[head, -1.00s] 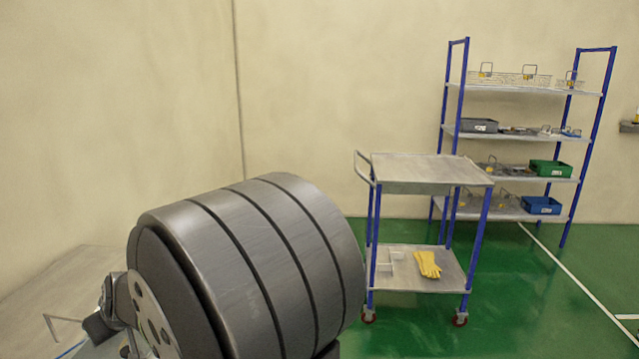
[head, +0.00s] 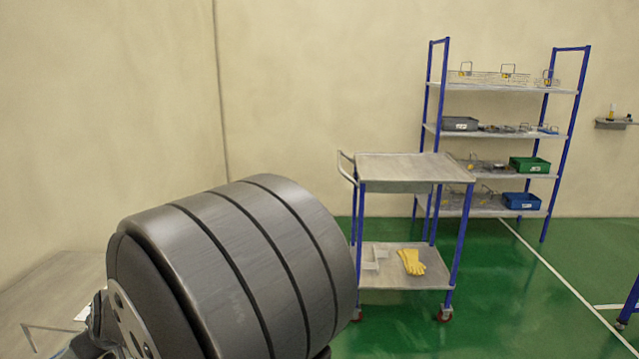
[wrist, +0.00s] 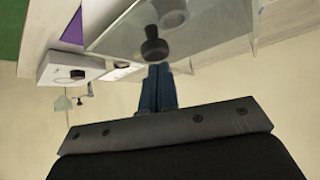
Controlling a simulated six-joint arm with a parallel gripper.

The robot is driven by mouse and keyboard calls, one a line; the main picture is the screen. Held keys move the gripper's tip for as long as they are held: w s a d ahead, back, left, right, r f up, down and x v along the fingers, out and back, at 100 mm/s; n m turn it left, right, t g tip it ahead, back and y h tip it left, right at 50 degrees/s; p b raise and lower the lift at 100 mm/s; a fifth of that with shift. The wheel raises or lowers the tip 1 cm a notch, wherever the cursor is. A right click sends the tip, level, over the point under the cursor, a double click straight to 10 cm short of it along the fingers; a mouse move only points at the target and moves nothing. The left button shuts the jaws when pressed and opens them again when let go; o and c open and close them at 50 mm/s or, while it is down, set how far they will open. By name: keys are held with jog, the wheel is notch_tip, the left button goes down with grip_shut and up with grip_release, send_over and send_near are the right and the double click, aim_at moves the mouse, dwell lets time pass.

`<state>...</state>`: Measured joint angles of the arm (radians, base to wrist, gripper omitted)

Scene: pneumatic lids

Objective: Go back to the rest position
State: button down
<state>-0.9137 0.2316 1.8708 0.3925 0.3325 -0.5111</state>
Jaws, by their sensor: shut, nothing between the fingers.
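My gripper (wrist: 157,88) shows in the wrist view as two blue fingers close together beyond a dark bolted plate. It is shut and empty, pointing toward a clear panel. The clear panel (wrist: 215,40) carries a black knob (wrist: 155,45), which lies just past the fingertips in the picture; I cannot tell the gap. In the head view a large grey ribbed part of my own arm fills the lower left, and my gripper cannot be made out there.
A blue-legged trolley (head: 415,168) with yellow gloves (head: 411,262) stands at centre right. Behind it is a shelf rack (head: 490,133) with bins. A bench (head: 45,285) is at lower left. In the wrist view a white box (wrist: 58,68) has a black knob. Green floor is open at right.

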jog(key=shift+w+a+r, duration=0.3)
jog(key=shift+a, duration=0.25)
jog(key=shift+w+a+r, duration=0.25)
jog(key=shift+a+r, duration=0.05)
jog(key=shift+a, duration=0.25)
jog(key=v, duration=0.9)
jog(key=x, duration=0.9)
jog(key=shift+s+d+f, duration=0.1)
jog(key=shift+d+f, duration=0.1)
jog(key=shift+f, duration=0.15)
jog(key=d, duration=0.1)
jog(key=s+d, duration=0.1)
jog(key=d, duration=0.1)
jog(key=shift+s+f, duration=0.25)
jog(key=shift+f, duration=0.05)
jog(key=a+r, duration=0.3)
jog(key=a, duration=1.6)
jog(key=shift+w, duration=0.35)
